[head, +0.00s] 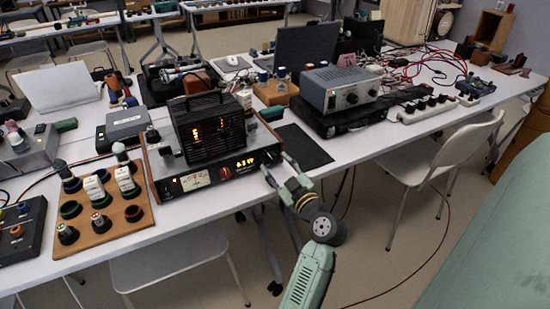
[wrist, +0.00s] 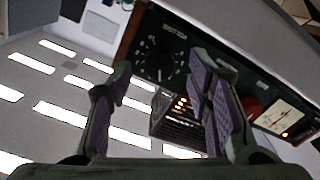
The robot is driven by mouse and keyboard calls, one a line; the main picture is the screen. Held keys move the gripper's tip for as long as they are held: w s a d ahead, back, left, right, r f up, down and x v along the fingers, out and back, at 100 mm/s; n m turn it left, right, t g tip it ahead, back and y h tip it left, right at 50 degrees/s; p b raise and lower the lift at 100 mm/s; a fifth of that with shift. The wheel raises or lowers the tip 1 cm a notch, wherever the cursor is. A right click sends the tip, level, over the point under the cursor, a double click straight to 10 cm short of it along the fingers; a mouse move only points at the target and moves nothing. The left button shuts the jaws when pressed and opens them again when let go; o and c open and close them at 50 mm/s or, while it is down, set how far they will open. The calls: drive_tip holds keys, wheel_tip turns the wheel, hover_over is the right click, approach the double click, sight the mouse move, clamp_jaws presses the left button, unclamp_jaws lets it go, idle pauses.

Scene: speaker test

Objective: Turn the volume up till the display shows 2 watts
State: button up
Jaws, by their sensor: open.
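The amplifier (head: 220,182) stands on the near table, with a wooden-sided case and a black cage (head: 208,125) on top. Its front has a needle meter (head: 195,179), a red part (head: 224,172), a lit display (head: 243,164) and a black knob (head: 268,157) at the right end. The display seems to read 0.3 W, but the first digit is too small to be sure. My gripper (head: 276,167) is open in front of the knob. In the wrist view the knob (wrist: 155,61) shows between the open fingers (wrist: 161,68); contact cannot be told. A finger covers part of the panel there.
A wooden board (head: 98,231) with several knobs lies left of the amplifier. A dark mat (head: 305,146) lies to its right, then a grey instrument (head: 340,88) and a power strip (head: 427,108). A white chair (head: 440,150) stands right of my arm. The floor below my gripper is open.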

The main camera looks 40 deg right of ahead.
drive_tip(key=shift+x, duration=1.15)
clamp_jaws()
